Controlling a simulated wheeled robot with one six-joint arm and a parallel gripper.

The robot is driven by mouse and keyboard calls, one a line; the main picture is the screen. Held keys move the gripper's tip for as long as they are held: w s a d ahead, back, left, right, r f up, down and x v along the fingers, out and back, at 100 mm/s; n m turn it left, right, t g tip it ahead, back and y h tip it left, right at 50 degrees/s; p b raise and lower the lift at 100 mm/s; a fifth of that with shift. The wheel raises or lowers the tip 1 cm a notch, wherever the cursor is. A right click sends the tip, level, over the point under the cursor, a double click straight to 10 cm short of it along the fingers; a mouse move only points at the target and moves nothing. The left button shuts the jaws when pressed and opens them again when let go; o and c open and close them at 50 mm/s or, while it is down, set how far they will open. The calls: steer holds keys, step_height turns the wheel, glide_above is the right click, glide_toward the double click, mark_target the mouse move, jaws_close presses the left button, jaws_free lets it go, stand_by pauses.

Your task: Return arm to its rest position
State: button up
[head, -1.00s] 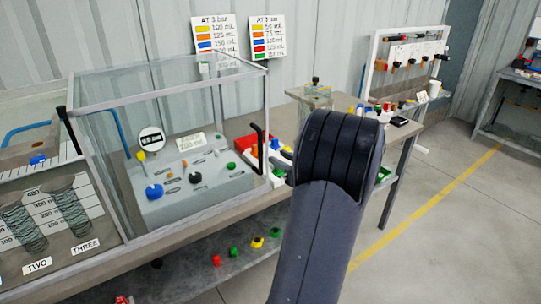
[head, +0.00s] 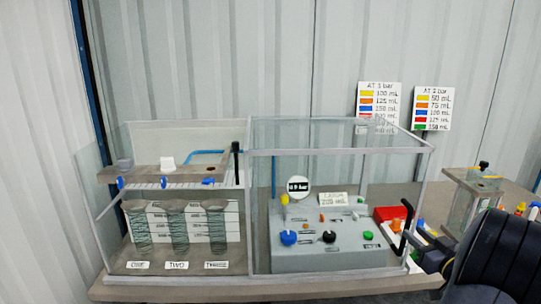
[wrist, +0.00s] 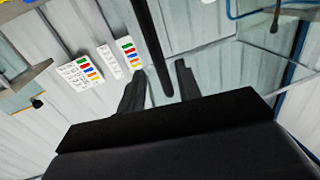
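My arm (head: 500,262) fills the lower right corner of the head view, in front of the bench's right end. A black rod (wrist: 153,45) comes down from the top of that view and ends between the fingers in the picture. I cannot tell its depth or whether it touches them. Nothing is clearly held.
A glass case (head: 340,152) covers a grey control panel (head: 335,255) with coloured knobs. A black handle (head: 406,226) sits at its right edge, close to my arm. Left are several measuring tubes (head: 180,228). A small clear box (head: 474,200) stands right. Volume charts (head: 378,105) hang behind.

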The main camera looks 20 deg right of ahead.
mark_target(405, 227)
steer(key=w, duration=0.4)
steer(key=shift+w+d+p, duration=0.15)
steer(key=shift+w+p, duration=0.15)
steer(key=shift+p, duration=0.05)
steer(key=shift+a, duration=0.3)
